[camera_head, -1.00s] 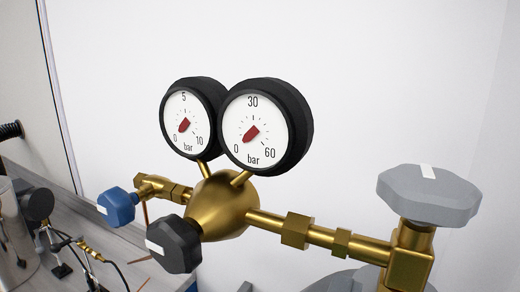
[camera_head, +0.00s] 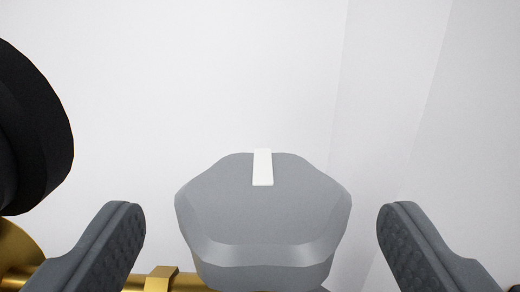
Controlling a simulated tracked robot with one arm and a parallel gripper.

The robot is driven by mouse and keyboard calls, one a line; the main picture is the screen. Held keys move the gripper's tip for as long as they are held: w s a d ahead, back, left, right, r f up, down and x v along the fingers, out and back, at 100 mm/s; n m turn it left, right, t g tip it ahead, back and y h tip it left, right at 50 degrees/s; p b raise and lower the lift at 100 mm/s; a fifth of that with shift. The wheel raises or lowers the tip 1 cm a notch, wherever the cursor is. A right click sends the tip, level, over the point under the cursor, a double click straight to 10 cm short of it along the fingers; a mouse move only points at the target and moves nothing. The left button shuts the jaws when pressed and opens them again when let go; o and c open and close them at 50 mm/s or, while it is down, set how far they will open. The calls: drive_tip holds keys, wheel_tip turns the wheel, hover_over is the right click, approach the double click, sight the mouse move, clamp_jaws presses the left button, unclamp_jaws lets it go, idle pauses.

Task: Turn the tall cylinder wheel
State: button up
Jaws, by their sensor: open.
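The grey cylinder wheel (camera_head: 262,215) fills the lower middle of the view. It has a lobed edge and a white mark (camera_head: 262,167) on top that points away from me, toward the far edge. My gripper (camera_head: 260,225) is open, with one finger to the left of the wheel and the other to the right. A gap shows between each finger and the wheel, so neither appears to touch it. The valve body under the wheel is mostly hidden.
A black gauge housing (camera_head: 30,130) stands close at the left edge. Part of the brass regulator body (camera_head: 14,250) and a brass pipe fitting (camera_head: 160,279) show at the lower left. Behind is a plain white wall (camera_head: 230,70); the right side looks clear.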

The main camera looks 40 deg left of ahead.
sight(263, 205)
drive_tip(key=shift+x, duration=1.75)
drive_tip(key=c, duration=1)
drive_tip(key=shift+a, duration=0.1)
drive_tip(key=shift+p, duration=0.35)
